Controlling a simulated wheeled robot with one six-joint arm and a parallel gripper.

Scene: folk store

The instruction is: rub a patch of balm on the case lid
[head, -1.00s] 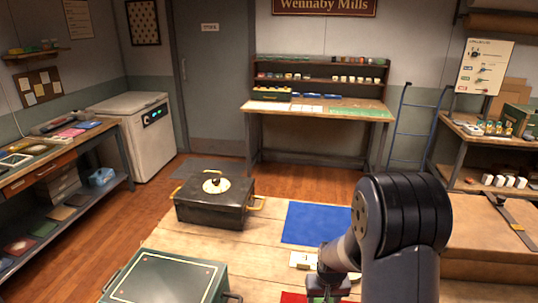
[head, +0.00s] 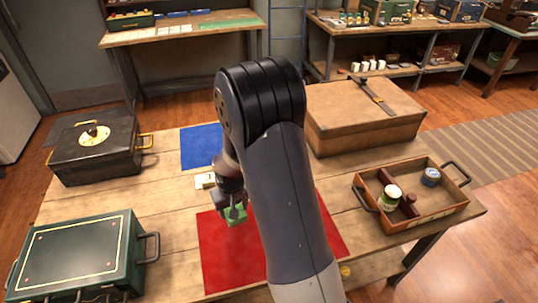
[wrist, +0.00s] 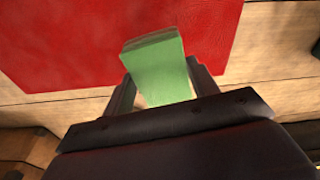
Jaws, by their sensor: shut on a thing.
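My gripper (head: 233,207) is shut on a green block (head: 237,217), which looks like a pad. The block is over the red mat (head: 225,262). In the wrist view the green block (wrist: 157,70) juts out beyond the fingers. I cannot tell whether it touches the mat. A brown case (head: 365,112) with a flat lid and a dark strap stands at the back right of the table. A green case (head: 75,258) with a light-lined lid is at front left, and a black case (head: 95,150) with brass handles is behind it. No balm patch is discernible.
A blue mat (head: 200,147) lies behind the red one, with a white card (head: 204,180) between. My arm hides part of the table's middle.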

